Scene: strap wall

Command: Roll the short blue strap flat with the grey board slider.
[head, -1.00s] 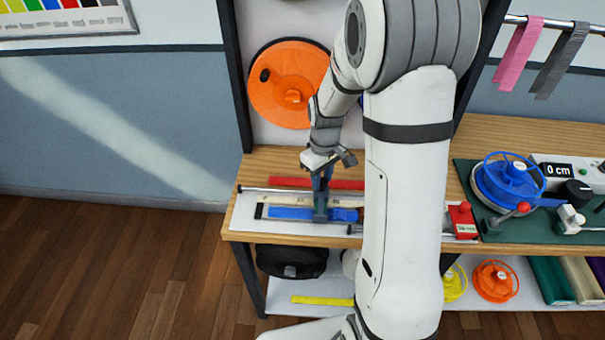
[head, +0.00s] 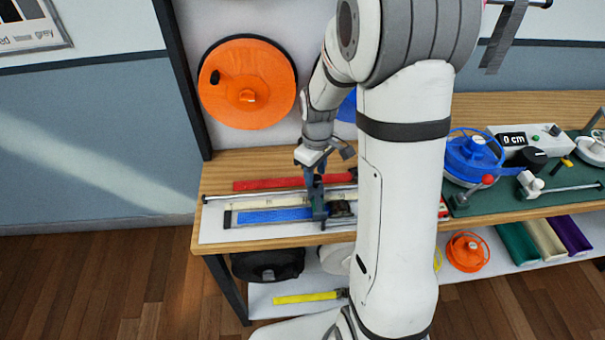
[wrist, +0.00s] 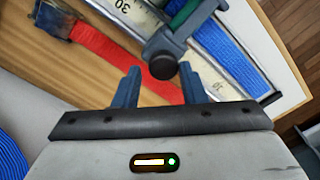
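The short blue strap (head: 270,215) lies along the board (head: 212,234) beside a pale ruler strip, running left from the grey slider (head: 319,208). It also shows at the upper right in the wrist view (wrist: 232,50). The slider stands across the strap at the right end of its visible blue length. In the wrist view its dark round knob (wrist: 163,68) sits between and just beyond my fingertips, with gaps on both sides. My gripper (head: 315,183) is open above the slider; it shows in the wrist view too (wrist: 160,72). My arm hides the board's right part.
A red strap (head: 285,184) lies behind the board's rail. A green station with a blue reel (head: 473,155) and a 0 cm display (head: 513,139) stands to the right. The shelf below holds a black bag (head: 267,265) and a yellow strip (head: 305,297).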

